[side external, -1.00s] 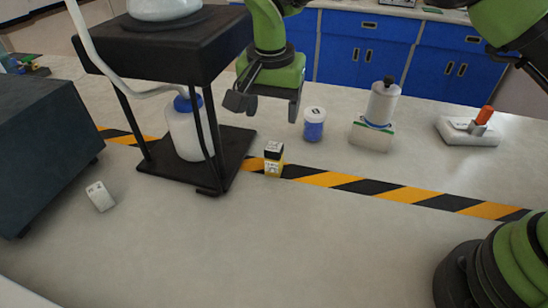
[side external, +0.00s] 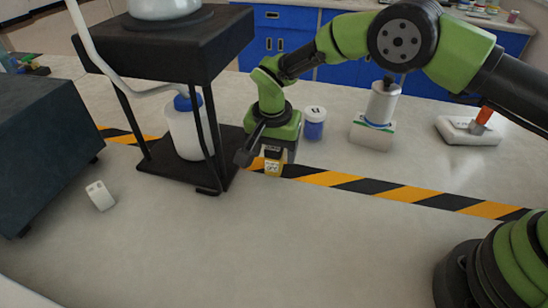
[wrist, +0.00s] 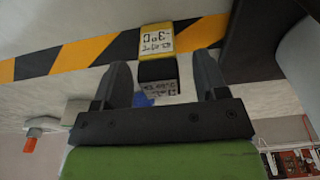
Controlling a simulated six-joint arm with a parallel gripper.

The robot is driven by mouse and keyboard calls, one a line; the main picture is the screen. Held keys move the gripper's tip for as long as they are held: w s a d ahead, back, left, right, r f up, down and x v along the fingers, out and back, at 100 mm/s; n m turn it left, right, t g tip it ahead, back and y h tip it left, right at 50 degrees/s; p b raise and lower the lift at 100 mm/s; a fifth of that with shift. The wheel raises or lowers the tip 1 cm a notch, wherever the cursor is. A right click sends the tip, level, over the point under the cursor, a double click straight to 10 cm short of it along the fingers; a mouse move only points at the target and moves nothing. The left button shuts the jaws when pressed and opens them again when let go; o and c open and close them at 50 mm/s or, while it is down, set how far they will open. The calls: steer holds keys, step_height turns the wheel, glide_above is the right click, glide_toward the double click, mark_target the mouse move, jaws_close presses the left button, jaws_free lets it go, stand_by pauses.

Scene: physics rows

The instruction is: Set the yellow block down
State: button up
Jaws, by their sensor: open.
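The yellow block (side external: 273,169) with a white label stands on the table at the striped tape, upright. A black block (side external: 272,152) with a white label sits directly on top of it. In the wrist view the yellow block (wrist: 156,41) shows beyond the fingertips, and the black block (wrist: 158,71) lies between the fingers. My gripper (side external: 268,158) is open, with one finger on each side of the stack; it also shows in the wrist view (wrist: 161,62). Gaps show beside the black block, so it does not look gripped. The gripper partly hides the stack in the side view.
A black stand (side external: 190,45) with a white bottle (side external: 188,135) is close on the left. A blue-and-white jar (side external: 315,124) is close behind on the right. A white block (side external: 100,196) lies far left. The front table is clear.

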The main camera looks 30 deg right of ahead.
steer(key=c, duration=1.1)
